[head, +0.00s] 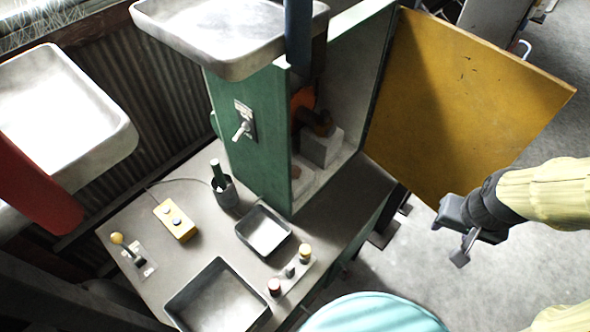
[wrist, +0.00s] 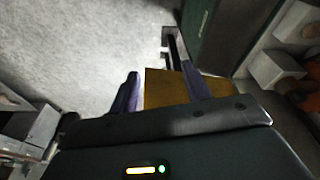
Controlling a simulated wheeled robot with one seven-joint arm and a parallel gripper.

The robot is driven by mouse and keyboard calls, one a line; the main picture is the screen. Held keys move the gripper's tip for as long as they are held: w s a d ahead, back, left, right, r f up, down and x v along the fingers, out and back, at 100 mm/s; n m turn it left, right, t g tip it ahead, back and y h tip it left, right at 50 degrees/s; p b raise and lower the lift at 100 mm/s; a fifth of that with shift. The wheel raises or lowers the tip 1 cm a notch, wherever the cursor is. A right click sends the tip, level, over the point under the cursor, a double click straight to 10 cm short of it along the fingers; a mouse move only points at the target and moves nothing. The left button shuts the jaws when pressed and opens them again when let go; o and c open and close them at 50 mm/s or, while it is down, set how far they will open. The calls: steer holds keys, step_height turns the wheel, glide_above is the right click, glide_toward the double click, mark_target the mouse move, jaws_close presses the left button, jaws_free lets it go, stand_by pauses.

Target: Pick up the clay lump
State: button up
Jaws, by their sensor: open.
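My gripper (head: 452,240) is open and empty at the right in the head view. It is over the floor, in front of the yellow door and well right of the green cabinet (head: 247,165). Its two fingers are spread in the wrist view (wrist: 160,82). A small reddish-brown lump (head: 296,172) sits low inside the open cabinet and may be the clay lump; it is too small to be sure. A grey block (head: 321,148) and an orange-brown object (head: 303,100) are beside and above it, partly hidden by the cabinet wall.
The yellow door (head: 465,95) stands wide open near my gripper. The worktop (head: 150,210) holds two dark trays (head: 218,300), a yellow button box (head: 174,220), a cup (head: 226,193) and a lever (head: 128,250). A turquoise round top (head: 375,315) is at the front.

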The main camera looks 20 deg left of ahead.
steer(key=shift+o, duration=1.3)
steer(key=shift+w+f, duration=0.2)
steer(key=shift+w, duration=0.05)
steer(key=w+a+f+n+t+y+b, duration=0.45)
steer(key=w+a+f+n+b, duration=0.3)
steer(key=w+f, duration=0.4)
steer(key=s+a+f+n+g+y+b, duration=0.1)
steer(key=s+a+n+y+b, duration=0.1)
steer(key=a+y, duration=0.3)
steer(key=s+a+f+n+g+y+b, duration=0.1)
steer(key=s+a+f+n+y+b, duration=0.1)
steer(key=a+n+y, duration=0.3)
steer(key=s+a+y, duration=0.1)
steer(key=a, duration=0.3)
steer(key=shift+s+a+f+b, duration=0.25)
steer(key=shift+a+f+b, duration=0.05)
steer(key=shift+g, duration=0.35)
steer(key=p, duration=0.2)
glide_toward(298, 172)
steer(key=a, duration=0.3)
steer(key=shift+w+a+f, duration=0.35)
steer(key=shift+w+a, duration=0.25)
